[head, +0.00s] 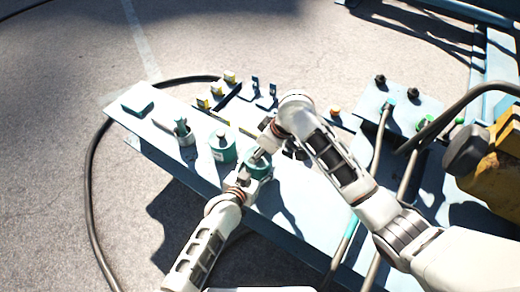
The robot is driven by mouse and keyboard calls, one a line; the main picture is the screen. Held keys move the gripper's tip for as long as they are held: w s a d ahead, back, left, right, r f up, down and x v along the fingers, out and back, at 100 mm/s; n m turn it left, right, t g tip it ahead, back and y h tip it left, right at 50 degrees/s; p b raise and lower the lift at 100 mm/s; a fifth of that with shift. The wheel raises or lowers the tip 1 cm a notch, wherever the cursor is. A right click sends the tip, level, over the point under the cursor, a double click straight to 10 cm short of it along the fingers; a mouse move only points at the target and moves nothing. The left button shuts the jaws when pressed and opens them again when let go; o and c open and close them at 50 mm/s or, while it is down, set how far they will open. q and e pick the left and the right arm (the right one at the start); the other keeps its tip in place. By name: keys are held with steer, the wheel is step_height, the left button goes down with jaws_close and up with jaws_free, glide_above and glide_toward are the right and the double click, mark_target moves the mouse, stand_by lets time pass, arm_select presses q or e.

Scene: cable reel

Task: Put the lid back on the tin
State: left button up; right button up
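A teal round tin (260,171) stands on the light-blue bench, partly hidden by my grippers. My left gripper (246,176) is at the tin's near left side; its fingers are too small to tell open or shut. My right gripper (261,152) reaches down from the upper right, just over the tin's top. I cannot tell whether it holds anything. I cannot make out a separate lid.
Yellow-and-dark blocks (216,91) and upright clips (255,84) line the back. Hoses and a yellow machine (497,165) are at right. A black cable (91,190) loops over the ground.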

steer(key=shift+r, duration=0.1)
steer(key=v, duration=1.1)
steer(key=shift+d+r, duration=0.15)
steer(key=shift+r, duration=0.25)
arm_select(q)
steer(key=o, duration=1.7)
steer(key=shift+c, duration=0.2)
steer(key=v, duration=1.2)
steer(key=shift+a, duration=0.1)
arm_select(e)
steer(key=shift+s, duration=0.15)
